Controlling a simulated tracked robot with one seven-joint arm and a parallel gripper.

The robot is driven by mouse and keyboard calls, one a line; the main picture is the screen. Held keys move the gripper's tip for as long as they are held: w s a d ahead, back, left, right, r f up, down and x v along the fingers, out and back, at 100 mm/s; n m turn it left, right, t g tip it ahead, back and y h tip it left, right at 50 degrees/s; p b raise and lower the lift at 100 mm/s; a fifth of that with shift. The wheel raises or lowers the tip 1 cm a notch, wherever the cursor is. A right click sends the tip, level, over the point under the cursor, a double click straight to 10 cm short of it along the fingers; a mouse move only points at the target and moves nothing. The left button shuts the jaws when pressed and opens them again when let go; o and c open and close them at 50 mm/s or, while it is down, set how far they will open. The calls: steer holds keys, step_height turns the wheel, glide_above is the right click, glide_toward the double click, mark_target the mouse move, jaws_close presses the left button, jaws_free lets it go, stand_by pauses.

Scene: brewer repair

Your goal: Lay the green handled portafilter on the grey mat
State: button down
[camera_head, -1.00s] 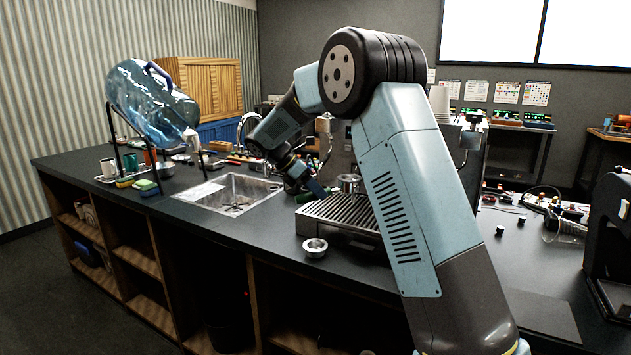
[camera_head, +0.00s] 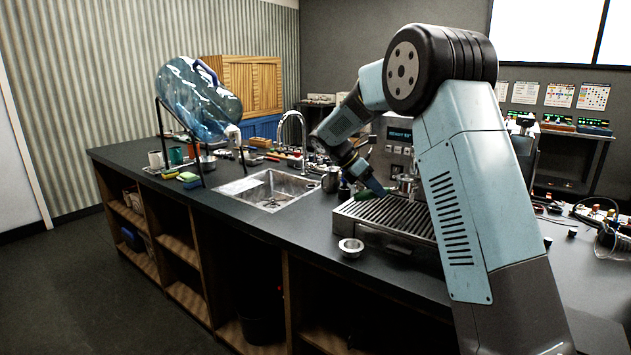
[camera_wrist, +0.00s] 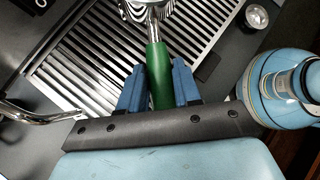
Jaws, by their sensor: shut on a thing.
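The portafilter shows in the wrist view with its green handle (camera_wrist: 158,65) between my blue fingers. Its metal head is at the top edge of that view, partly cut off, above the slatted drip tray. My gripper (camera_wrist: 158,88) is shut on the handle. In the head view my gripper (camera_head: 377,187) is over the left end of the drip tray, and a bit of the green handle (camera_head: 361,195) shows there. A flat dark grey patch (camera_head: 597,338) at the bottom right of the counter may be the mat; my arm partly hides it.
The espresso machine (camera_head: 397,140) stands behind the drip tray (camera_head: 390,218), partly behind my arm. A small metal cup (camera_head: 350,246) stands in front of the tray. A sink (camera_head: 268,190) is to the left, with a large blue bottle (camera_head: 198,98) beyond. Cables lie at the right.

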mark_target(398, 185)
steer(key=shift+s+a, duration=0.25)
steer(key=shift+a, duration=0.85)
steer(key=shift+s+a, duration=0.2)
steer(key=shift+a, duration=0.95)
steer(key=shift+s+a, duration=0.25)
steer(key=shift+a, duration=0.85)
steer(key=w+d, duration=0.1)
steer(key=d, duration=0.7)
steer(key=w+d, duration=0.1)
steer(key=d, duration=0.3)
steer(key=shift+w+d, duration=0.35)
steer(key=shift+d, duration=0.05)
steer(key=shift+r, duration=0.8)
